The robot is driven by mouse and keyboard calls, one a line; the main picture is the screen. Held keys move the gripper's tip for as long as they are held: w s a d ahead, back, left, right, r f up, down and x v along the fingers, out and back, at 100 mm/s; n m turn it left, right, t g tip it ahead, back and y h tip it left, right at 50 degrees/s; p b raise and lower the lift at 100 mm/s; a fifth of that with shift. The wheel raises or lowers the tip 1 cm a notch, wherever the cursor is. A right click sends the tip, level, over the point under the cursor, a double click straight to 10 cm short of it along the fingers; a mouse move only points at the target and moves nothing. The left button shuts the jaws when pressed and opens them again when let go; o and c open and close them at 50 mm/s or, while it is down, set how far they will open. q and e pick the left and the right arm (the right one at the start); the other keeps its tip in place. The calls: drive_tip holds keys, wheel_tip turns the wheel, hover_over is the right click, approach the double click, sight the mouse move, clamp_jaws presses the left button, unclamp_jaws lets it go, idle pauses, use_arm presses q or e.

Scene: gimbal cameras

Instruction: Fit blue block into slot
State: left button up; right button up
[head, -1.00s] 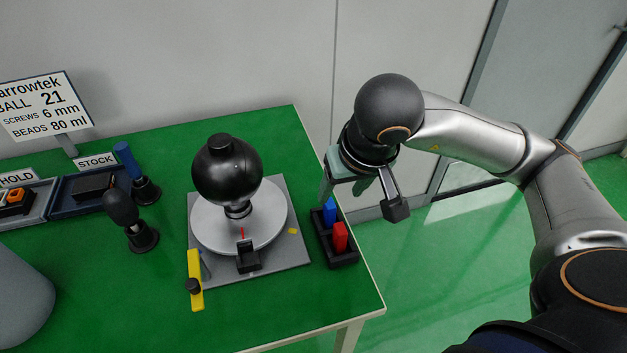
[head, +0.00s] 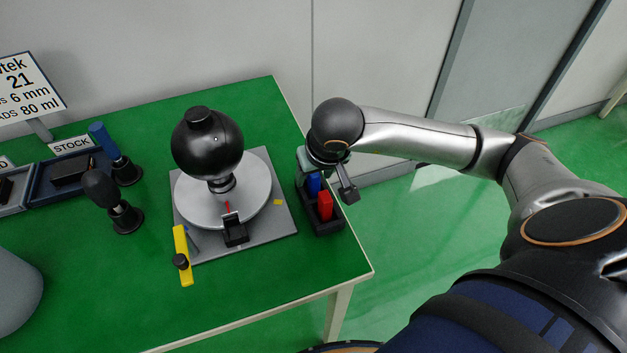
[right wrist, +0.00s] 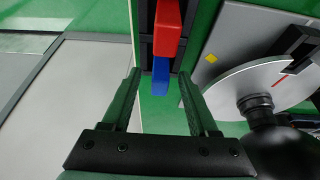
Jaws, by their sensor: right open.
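The blue block (head: 314,183) stands upright in a black holder (head: 327,230) near the table's right edge, behind a red block (head: 325,207). My right gripper (head: 324,187) is open and empty above the holder, its fingers to either side of the blue block. In the right wrist view the blue block (right wrist: 161,80) shows between and just beyond the open fingertips (right wrist: 160,76). A gap remains on each side. A small black notched piece (head: 235,233) sits at the front of the round plate; I cannot tell whether it is the slot. My left gripper is out of view.
A black ball (head: 208,142) stands over a white round plate (head: 262,190) on a grey base (head: 285,222), left of the holder. A yellow bar (head: 183,255) lies at the base's front left. Stock trays (head: 65,190) and black-based tools (head: 122,205) stand farther left.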

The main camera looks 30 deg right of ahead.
drive_tip(key=shift+c, duration=0.2)
clamp_jaws()
idle(0.3)
